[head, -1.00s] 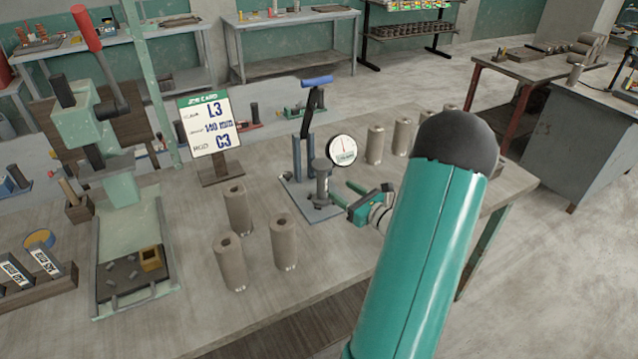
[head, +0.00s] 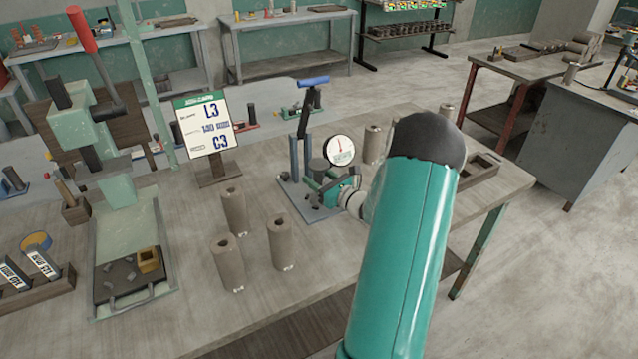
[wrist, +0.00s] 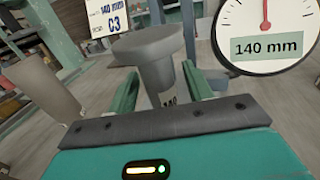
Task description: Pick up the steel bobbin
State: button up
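The steel bobbin (head: 318,164) stands upright on the blue-grey base plate of the gauge stand (head: 325,213). It is a grey piece with a wide top flange and a narrower neck. In the wrist view the bobbin (wrist: 158,45) is straight ahead, with its neck between my two green fingers. My gripper (wrist: 160,90) is open around the neck, below the flange; a small gap seems to show beside the neck. In the head view my gripper (head: 331,187) reaches in from the right and hides the bobbin's lower part.
A round dial marked 140 mm (wrist: 267,20) is close on the gripper's right. A blue-handled lever (head: 313,82) rises behind. Several clay-coloured cylinders (head: 282,243) stand on the table, and a job card (head: 207,125) behind.

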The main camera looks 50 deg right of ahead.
grip_shut()
jog(key=shift+r, duration=0.15)
